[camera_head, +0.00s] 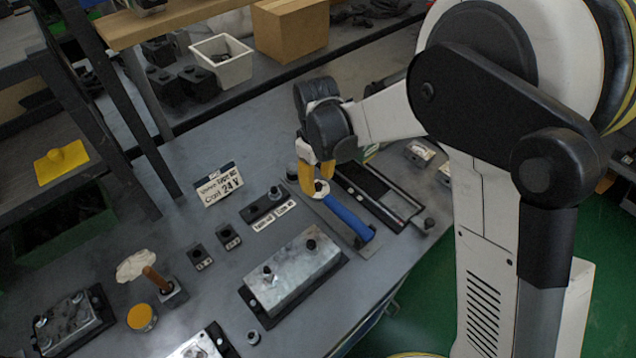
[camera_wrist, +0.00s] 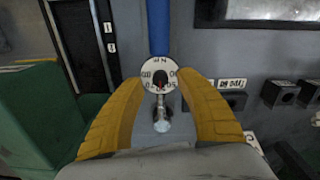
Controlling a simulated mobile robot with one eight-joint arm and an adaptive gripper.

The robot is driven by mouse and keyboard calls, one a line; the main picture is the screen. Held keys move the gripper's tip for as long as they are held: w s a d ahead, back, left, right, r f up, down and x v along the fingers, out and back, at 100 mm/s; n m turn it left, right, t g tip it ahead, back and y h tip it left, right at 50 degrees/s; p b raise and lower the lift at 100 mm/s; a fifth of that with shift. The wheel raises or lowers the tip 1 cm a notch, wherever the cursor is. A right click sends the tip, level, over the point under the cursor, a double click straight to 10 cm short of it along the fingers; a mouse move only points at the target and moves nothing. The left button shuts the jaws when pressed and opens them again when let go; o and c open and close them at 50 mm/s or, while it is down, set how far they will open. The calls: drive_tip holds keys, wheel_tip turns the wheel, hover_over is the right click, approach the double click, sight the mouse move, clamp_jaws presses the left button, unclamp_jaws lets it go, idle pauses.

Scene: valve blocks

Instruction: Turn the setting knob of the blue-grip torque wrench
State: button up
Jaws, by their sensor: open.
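The torque wrench (camera_head: 345,216) with its blue grip lies on the grey bench, its grip end towards the lower right. In the wrist view its blue grip (camera_wrist: 158,28) runs up from a round white dial with numbers (camera_wrist: 147,73). The dark setting knob (camera_wrist: 160,78) with a red mark sits at the dial's middle. My gripper (camera_head: 318,175) is over the dial end, yellow fingers pointing down. In the wrist view my gripper (camera_wrist: 160,105) is open, one finger on each side of the dial. I cannot tell whether the fingers touch it.
A metal valve block (camera_head: 292,272) stands in front of the wrench. A black tray (camera_head: 375,190) lies behind it. A shelf with a cardboard box (camera_head: 290,28) is behind.

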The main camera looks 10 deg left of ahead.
sight(319, 186)
wheel_tip(319, 186, up, 11)
drive_tip(key=shift+f, duration=0.15)
drive_tip(key=shift+s, duration=0.1)
idle(0.3)
drive_tip(key=s+d+r+m+t, duration=0.1)
drive_tip(key=s+d+r+m, duration=0.15)
drive_tip(key=d, duration=0.25)
drive_tip(key=s+d+r+m+t+y, duration=0.1)
drive_tip(key=s+d+r, duration=0.15)
drive_tip(key=d, duration=0.25)
drive_tip(key=s+d+r+m+t, duration=0.1)
drive_tip(key=d+r+m, duration=0.15)
drive_tip(key=d, duration=0.25)
drive_tip(key=s+d+m+t, duration=0.4)
drive_tip(key=s+d+m, duration=0.1)
drive_tip(key=s+d, duration=0.5)
drive_tip(key=shift+f+h, duration=0.3)
drive_tip(key=shift+h, duration=0.1)
